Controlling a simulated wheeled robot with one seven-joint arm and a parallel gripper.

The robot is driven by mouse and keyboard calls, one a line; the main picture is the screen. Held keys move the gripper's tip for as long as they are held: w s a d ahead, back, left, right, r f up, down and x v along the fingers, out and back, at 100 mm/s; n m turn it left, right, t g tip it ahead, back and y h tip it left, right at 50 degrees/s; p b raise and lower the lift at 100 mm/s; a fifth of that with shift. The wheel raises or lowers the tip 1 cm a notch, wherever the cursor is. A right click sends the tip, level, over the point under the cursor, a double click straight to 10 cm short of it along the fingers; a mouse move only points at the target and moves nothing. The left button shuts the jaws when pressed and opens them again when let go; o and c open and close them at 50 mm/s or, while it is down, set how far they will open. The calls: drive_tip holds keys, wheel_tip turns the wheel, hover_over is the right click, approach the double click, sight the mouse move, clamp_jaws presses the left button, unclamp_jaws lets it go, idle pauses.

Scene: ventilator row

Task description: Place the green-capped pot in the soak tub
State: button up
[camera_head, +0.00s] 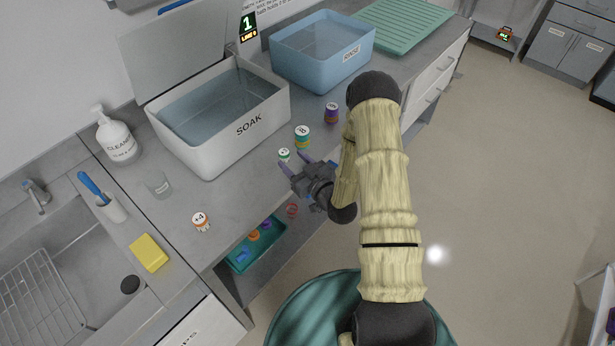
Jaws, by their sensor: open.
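The soak tub (247,124) is a white bin marked SOAK, holding clear liquid, with a grey lid (180,45) raised behind it. A small pot with a green-rimmed white top (284,154) stands on the counter just right of the tub's front corner.
A blue rinse tub (350,55) is beyond the soak tub. A cleaner bottle (116,138) and clear beaker (158,184) stand left. A teal tray (240,262) sits below the counter.

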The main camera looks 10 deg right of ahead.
drive_tip(key=b+v, duration=0.1)
drive_tip(key=v, duration=0.5)
drive_tip(key=shift+s+d+b, duration=0.2)
drive_tip(key=shift+s+b, duration=0.1)
drive_tip(key=shift+w, duration=0.1)
drive_tip(key=s+d+r+m+g+h, duration=0.2)
drive_tip(key=s+d+r+g+h, duration=0.15)
drive_tip(key=r+g+h, duration=0.45)
drive_tip(key=s+a+r+m+g, duration=0.1)
drive_tip(key=s+r+g, duration=0.1)
drive_tip(key=s, duration=0.4)
drive_tip(key=s+r+m+g+y, duration=0.1)
drive_tip(key=s+r+m+g, duration=0.1)
drive_tip(key=s, duration=0.4)
drive_tip(key=shift+s+a+r+g, duration=0.15)
drive_tip(key=shift+a+r+g, duration=0.25)
drive_tip(key=shift+r+g, duration=0.3)
drive_tip(key=c, duration=0.3)
drive_tip(key=shift+c, duration=0.2)
